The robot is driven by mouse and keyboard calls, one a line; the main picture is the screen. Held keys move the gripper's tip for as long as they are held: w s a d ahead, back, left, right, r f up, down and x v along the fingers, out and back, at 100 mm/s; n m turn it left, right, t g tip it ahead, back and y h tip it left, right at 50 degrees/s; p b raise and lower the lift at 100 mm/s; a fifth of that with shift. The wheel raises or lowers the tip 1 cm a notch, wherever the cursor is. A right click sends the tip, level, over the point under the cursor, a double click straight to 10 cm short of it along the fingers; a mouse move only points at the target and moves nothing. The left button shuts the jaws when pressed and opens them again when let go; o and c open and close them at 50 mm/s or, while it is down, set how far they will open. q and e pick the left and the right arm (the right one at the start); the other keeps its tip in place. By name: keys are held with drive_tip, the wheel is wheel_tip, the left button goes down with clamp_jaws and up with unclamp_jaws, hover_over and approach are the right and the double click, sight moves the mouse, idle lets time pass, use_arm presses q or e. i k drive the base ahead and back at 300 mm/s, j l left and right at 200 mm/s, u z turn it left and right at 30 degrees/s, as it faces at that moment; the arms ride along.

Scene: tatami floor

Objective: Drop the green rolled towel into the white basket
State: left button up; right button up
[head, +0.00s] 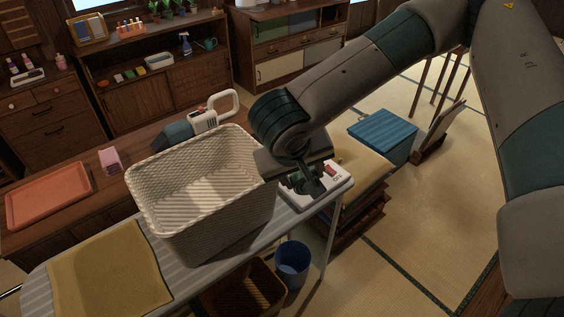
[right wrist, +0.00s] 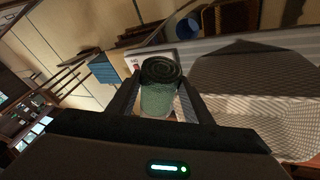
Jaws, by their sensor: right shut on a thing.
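The white basket (head: 165,205) stands upright on a striped ironing board, with its open top up and no towel visible inside. My right gripper (head: 308,182) is just right of the basket's rim in the head view, above the board's end. In the right wrist view, the right gripper (right wrist: 158,98) is shut on the green rolled towel (right wrist: 157,102), its spiral end showing between the fingers. The basket also shows at the right of that view (right wrist: 245,90), beside the towel. In the head view the towel is mostly hidden by my wrist. My left gripper is not in view.
The striped ironing board (head: 200,275) holds a yellow cloth (head: 108,270) and a white item with red (head: 333,182). A wooden table behind holds an orange tray (head: 45,195). A blue bin (head: 292,262) and blue-lidded box (head: 383,135) stand on the floor.

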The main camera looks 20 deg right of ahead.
sight(206, 209)
drive_tip(key=i+l, duration=0.2)
drive_tip(key=l, duration=0.15)
drive_tip(key=i+l, duration=0.4)
drive_tip(key=l, duration=0.25)
drive_tip(key=u, duration=1.2)
